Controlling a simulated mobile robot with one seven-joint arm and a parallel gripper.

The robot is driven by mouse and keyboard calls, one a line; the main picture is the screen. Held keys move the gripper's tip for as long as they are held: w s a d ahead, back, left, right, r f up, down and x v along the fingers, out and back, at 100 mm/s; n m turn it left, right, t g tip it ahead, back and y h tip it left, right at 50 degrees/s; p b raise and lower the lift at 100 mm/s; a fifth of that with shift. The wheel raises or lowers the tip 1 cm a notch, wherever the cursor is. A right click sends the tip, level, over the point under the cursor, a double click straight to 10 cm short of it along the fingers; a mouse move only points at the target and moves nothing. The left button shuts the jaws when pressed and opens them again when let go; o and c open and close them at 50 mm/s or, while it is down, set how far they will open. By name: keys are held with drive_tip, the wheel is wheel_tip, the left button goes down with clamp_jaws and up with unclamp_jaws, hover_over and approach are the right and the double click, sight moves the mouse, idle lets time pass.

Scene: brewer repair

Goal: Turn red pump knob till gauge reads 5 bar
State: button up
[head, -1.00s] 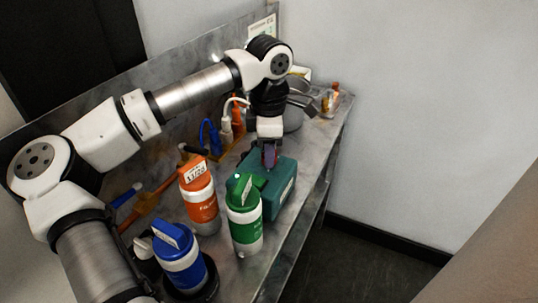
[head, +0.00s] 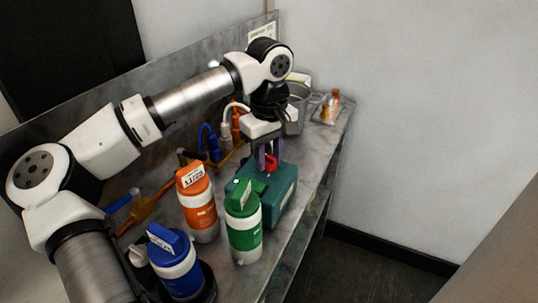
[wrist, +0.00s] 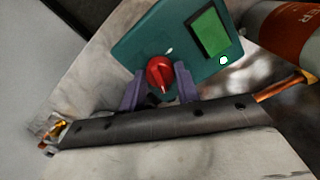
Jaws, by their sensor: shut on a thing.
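A teal pump box (head: 283,198) stands on the bench behind the green canister. On its top is a red knob (head: 270,163), which also shows in the wrist view (wrist: 160,72) with a white pointer line toward my gripper's base. My gripper (head: 266,158) reaches down from above; its purple fingers stand either side of the knob and are shut on it, also in the wrist view (wrist: 159,78). A plain green panel (wrist: 209,33) lies on the box beside the knob. I see no readable gauge figure on it.
Blue (head: 176,262), orange (head: 199,207) and green (head: 243,225) canisters stand close in front of and left of the box. A grey pot (head: 298,108) and a small tray with an orange item (head: 331,107) are at the back. Bench is free right of the box.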

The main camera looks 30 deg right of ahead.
sight(269, 156)
drive_tip(key=m, duration=0.6)
drive_tip(key=shift+m, duration=0.3)
idle(0.5)
drive_tip(key=o, duration=1)
drive_tip(key=shift+c, duration=0.2)
drive_tip(key=shift+r, duration=0.1)
wheel_tip(269, 156, up, 14)
drive_tip(key=shift+b, duration=0.35)
drive_tip(key=shift+f, duration=0.25)
